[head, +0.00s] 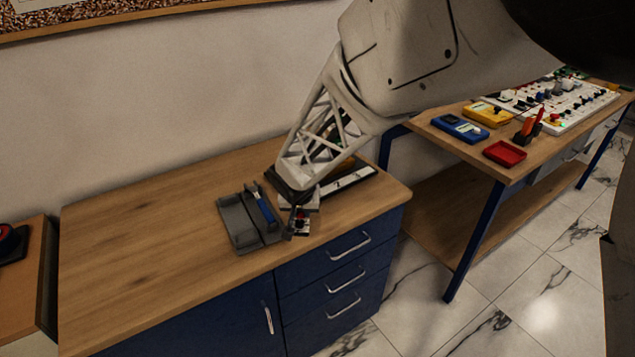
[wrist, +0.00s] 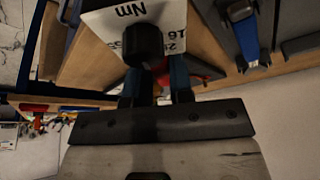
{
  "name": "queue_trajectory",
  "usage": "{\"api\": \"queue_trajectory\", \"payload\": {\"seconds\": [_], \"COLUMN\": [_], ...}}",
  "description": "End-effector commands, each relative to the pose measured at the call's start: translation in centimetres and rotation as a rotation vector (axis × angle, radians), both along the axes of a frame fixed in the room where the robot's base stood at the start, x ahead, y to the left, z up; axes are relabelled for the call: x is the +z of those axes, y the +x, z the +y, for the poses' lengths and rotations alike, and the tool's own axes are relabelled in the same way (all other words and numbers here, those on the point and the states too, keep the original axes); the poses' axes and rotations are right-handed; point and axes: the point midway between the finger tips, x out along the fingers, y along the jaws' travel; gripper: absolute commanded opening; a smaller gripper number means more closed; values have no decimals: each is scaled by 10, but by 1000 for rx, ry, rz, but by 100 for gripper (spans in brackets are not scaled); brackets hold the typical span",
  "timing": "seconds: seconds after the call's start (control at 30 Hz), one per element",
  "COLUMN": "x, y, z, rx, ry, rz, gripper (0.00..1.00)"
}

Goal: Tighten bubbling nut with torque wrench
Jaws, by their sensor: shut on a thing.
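My gripper (head: 300,212) points down just right of the grey tray, low over the wooden cabinet top. In the wrist view its two dark fingers (wrist: 156,95) are shut on a black knob-ended thing (wrist: 142,42). A white plate marked "Nm" with numbers (wrist: 108,20) lies right by it. The held thing looks like the torque wrench, but most of it is hidden. A blue-handled tool (head: 265,207) lies in the grey tray (head: 234,220); it also shows in the wrist view (wrist: 249,40). I cannot make out the bubbling nut.
A dark-framed board with a white strip (head: 348,181) lies behind my gripper, partly covered by my arm. The cabinet top (head: 140,230) is clear to the left. A second bench at right holds yellow and blue meters (head: 460,129) and a red tray (head: 505,153).

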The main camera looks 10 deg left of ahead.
Motion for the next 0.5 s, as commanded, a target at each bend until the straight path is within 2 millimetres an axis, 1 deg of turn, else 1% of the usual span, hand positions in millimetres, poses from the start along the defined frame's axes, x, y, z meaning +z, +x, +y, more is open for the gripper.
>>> {"api": "queue_trajectory", "payload": {"seconds": [0.5], "x": [1], "y": [14], "z": [2], "rx": [0], "ry": [0], "rz": [-1], "gripper": [0]}}
